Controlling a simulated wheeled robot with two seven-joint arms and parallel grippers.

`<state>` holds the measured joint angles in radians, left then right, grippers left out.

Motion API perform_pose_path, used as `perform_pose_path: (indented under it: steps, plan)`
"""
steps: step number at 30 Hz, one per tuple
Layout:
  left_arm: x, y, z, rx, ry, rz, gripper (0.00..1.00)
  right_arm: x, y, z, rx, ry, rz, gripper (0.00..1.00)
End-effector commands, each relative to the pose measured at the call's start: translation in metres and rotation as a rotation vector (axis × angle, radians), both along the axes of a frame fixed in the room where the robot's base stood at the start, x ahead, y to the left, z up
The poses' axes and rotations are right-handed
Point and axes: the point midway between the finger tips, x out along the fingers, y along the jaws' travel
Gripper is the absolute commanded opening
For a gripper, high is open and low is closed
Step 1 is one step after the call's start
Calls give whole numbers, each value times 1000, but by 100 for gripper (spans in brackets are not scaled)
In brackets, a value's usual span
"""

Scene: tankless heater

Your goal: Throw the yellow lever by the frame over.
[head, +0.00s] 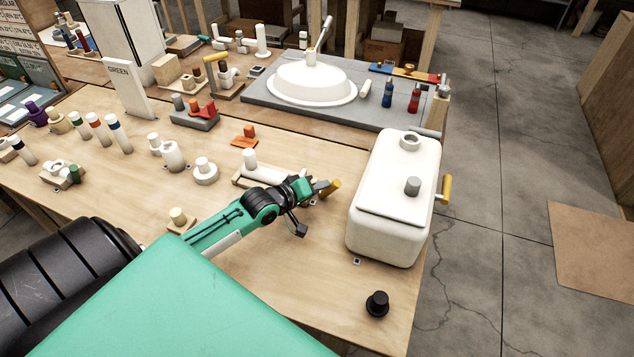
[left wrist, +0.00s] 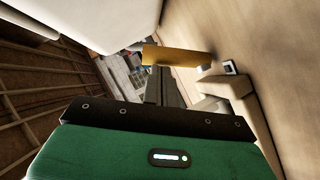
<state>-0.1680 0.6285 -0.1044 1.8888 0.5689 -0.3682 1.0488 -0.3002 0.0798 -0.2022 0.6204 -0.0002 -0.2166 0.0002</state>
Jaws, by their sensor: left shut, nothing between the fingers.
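A yellow lever (head: 331,188) stands out at the right end of a low wooden frame (head: 240,182) that holds a white cylinder. In the left wrist view the lever (left wrist: 175,55) is a yellow bar lying across, just beyond the fingertips. My left gripper (head: 317,187) is shut and empty, with its tips close beside the lever. I cannot tell whether they touch. In the left wrist view the dark fingers (left wrist: 164,80) point at the lever, and the wooden frame (left wrist: 235,90) shows to the right. The lever's base is partly hidden by my gripper. My right gripper is not in view.
A white heater tank (head: 385,215) with its own yellow handle (head: 446,190) stands close to the right. A black knob (head: 377,304) lies on the table in front. Several pegs and small fittings fill the table's left. A grey board with a white basin (head: 310,85) is behind.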

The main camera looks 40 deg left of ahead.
Motion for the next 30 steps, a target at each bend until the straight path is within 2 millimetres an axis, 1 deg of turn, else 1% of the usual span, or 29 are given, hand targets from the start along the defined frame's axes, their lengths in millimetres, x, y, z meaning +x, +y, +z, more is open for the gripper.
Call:
perform_pose_path:
  steps: [5, 11, 15, 21, 24, 30]
  plan:
    - [1, -4, 4, 44, 13, 0, 0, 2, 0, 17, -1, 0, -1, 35]
    - [3, -12, 7, 146, 39, 1, 0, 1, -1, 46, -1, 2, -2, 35]
    - [4, -19, 6, 256, 67, 1, 0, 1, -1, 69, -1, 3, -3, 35]
    - [7, -30, 0, 430, 108, 0, 0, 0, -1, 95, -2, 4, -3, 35]
    - [8, -34, -4, 512, 127, 1, 0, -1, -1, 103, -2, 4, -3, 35]
    - [9, -41, -12, 646, 159, 1, 0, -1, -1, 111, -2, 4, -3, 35]
